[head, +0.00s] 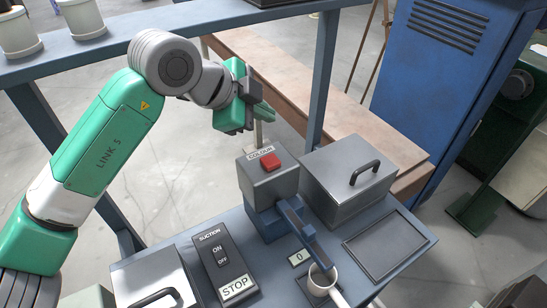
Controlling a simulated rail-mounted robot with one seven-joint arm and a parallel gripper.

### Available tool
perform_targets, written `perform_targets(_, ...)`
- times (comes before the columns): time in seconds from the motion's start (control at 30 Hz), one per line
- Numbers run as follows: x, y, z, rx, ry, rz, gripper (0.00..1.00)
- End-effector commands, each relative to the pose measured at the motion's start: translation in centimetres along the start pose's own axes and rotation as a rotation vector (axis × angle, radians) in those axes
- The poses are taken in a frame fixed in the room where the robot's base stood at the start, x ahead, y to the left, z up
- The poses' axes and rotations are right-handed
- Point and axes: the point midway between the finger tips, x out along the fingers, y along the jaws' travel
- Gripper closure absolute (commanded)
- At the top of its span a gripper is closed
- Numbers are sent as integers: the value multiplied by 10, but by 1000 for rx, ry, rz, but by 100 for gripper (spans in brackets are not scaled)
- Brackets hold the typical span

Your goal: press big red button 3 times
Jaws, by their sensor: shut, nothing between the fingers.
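The big red button (271,162) sits on the sloped top of a grey box (267,187) on the blue-grey table. A label reading "COLOUR" is just behind the button. My gripper (266,112) is shut and empty, above and behind the box in the picture, apart from the button. The button is in plain view. A small display (299,257) on the table in front of the box reads 0.
A blue lever arm (294,221) and a white cup (321,277) are in front of the box. A lidded grey box (350,178) stands to its right. A shelf rail (120,41) crosses behind.

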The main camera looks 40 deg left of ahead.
Motion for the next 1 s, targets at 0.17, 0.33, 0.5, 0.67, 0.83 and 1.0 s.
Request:
perform_targets(0.17,0,0,-1,1,1,-1,100)
perform_targets(0.33,2,1,0,1,1,-1,100)
perform_targets(0.5,12,8,7,2,0,-2,100)
perform_targets(0.67,27,20,18,1,0,-2,100)
perform_targets(0.83,45,33,32,1,0,-1,100)
perform_targets(1.0,59,42,40,0,3,-1,100)
